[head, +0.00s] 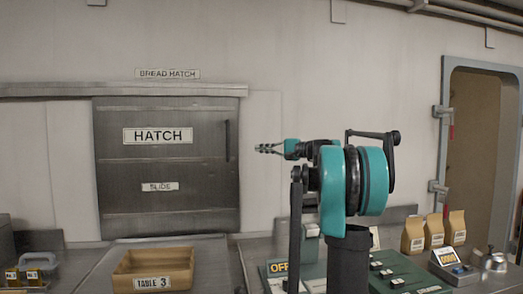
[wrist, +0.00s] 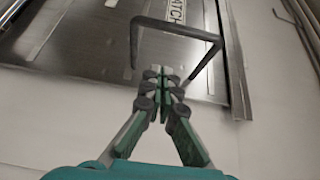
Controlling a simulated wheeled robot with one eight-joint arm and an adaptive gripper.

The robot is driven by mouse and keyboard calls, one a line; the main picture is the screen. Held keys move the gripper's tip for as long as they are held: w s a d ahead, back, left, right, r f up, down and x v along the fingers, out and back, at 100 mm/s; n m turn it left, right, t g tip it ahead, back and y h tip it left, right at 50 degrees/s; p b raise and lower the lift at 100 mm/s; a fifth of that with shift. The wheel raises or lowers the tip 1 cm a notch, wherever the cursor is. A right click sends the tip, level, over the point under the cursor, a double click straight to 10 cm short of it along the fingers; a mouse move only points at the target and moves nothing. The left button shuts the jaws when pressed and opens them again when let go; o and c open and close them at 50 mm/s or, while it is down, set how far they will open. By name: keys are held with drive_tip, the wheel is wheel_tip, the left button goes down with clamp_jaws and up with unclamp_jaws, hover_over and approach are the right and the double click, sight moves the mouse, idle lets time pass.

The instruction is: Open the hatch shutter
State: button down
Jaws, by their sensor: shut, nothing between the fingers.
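The hatch shutter (head: 165,215) is a grey metal panel labelled HATCH and SLIDE, hanging below a horizontal rail (head: 60,90). Its dark upright handle (head: 228,140) is near its right edge. My gripper (head: 260,149) is to the right of the handle in the head view, pointing left, with a gap between them in the picture. In the wrist view, my gripper (wrist: 162,72) is shut and empty.
A tan tray (head: 180,258) labelled TABLE 3 stands on the counter below the shutter. Green switch boxes (head: 400,272) and paper bags (head: 435,231) are at the right. A doorway (head: 475,150) is far right. The wall right of the shutter is clear.

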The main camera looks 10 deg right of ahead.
drive_tip(key=w+a, duration=0.2)
drive_tip(key=a, duration=0.7)
drive_tip(key=shift+w, duration=0.3)
drive_tip(key=a, duration=5.8)
drive_tip(key=shift+a, duration=0.15)
drive_tip(key=w+d+v, duration=0.1)
drive_tip(key=w+v, duration=0.1)
drive_tip(key=v, duration=1.1)
drive_tip(key=shift+w+d, duration=0.2)
drive_tip(key=shift+d, duration=0.05)
